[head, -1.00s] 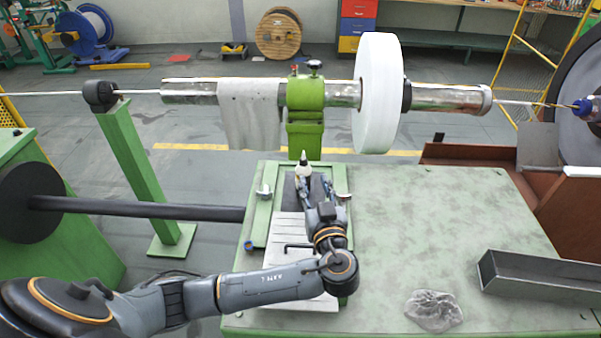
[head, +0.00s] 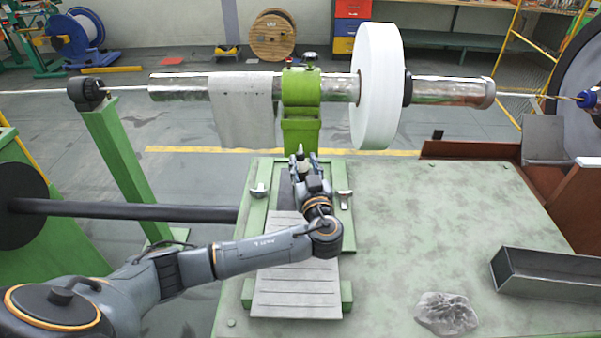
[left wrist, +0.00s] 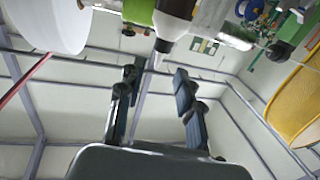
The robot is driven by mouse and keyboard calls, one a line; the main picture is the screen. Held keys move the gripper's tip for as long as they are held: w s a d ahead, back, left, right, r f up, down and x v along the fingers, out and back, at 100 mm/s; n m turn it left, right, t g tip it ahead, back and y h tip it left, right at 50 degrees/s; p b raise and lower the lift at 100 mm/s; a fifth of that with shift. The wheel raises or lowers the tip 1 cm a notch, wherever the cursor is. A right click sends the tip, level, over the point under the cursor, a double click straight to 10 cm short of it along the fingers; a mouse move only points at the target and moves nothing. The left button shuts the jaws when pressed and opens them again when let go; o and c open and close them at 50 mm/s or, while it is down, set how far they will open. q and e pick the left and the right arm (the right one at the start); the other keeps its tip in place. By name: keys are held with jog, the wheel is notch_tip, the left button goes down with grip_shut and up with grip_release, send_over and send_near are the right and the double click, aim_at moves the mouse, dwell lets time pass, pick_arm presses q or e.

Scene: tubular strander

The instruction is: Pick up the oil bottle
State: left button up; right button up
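The oil bottle (head: 303,167) is small and pale with a pointed nozzle. It stands at the far end of the green bench, partly hidden by my left gripper (head: 306,170). In the left wrist view the oil bottle (left wrist: 175,14) appears inverted at the top, with a dark collar and a pale nozzle pointing down. My left gripper (left wrist: 158,75) is open there, its two fingers apart. The nozzle shows in line with the gap between the fingertips; I cannot tell whether anything touches. My right gripper is in neither view.
The green bench (head: 420,215) holds a ribbed plate (head: 296,291), a crumpled clear bag (head: 446,313) and a grey metal channel (head: 548,273). A shaft with a white disc (head: 376,87) and green support (head: 301,88) runs behind. The bench's middle right is clear.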

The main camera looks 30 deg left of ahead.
aim_at(301, 151)
pick_arm(q)
jog(key=shift+f+x, duration=0.1)
jog(key=shift+x, duration=1.45)
jog(key=shift+f+x, duration=0.15)
jog(key=shift+x, duration=1.45)
jog(key=shift+d, duration=0.15)
grip_shut()
jog(key=shift+r, duration=0.1)
